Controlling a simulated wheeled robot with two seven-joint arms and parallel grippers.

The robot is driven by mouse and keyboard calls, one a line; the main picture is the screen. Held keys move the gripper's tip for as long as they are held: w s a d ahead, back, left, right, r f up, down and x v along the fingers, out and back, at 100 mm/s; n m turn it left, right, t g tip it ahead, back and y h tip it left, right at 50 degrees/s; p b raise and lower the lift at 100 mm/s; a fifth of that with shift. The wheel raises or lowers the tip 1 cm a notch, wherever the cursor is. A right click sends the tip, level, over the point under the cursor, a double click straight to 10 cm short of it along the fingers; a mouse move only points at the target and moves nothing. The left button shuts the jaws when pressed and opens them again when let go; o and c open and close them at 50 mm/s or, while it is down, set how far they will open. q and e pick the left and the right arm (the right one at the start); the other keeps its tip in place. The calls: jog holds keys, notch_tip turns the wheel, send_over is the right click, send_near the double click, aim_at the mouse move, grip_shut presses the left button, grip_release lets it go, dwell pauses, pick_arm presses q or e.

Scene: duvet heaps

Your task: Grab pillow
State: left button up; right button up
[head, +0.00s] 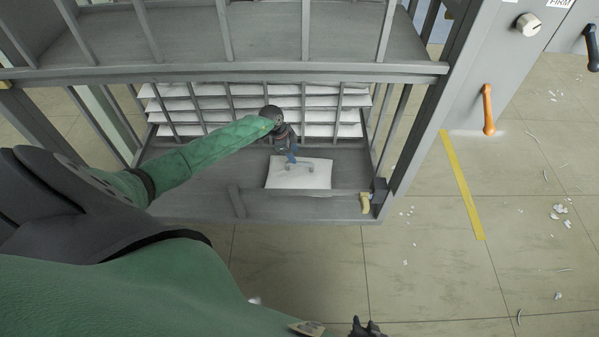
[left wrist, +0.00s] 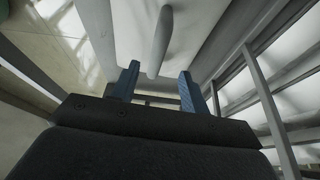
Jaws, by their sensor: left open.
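A flat white pillow (head: 321,174) lies on the lower grey shelf of the rack in the head view. My left gripper (head: 291,158) reaches in from the left and is over the pillow's far left part. Its two blue fingers are apart in the left wrist view (left wrist: 157,85), with nothing clearly held between them. I cannot tell whether the fingers touch the pillow. A dark part at the bottom edge of the head view looks like my right gripper (head: 366,328); its fingers cannot be made out.
The grey rack has a front bar (head: 230,70) above the shelf (head: 200,205) and upright posts at the sides. Several stacked white layers (head: 210,103) stand behind the bars. A panel with an orange handle (head: 488,110) is at right. The tiled floor holds white scraps.

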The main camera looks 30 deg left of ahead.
aim_at(299, 162)
pick_arm(q)
jog(key=shift+x, duration=3.35)
jog(key=shift+s+d+r, duration=0.1)
jog(key=shift+s+d, duration=0.05)
grip_shut()
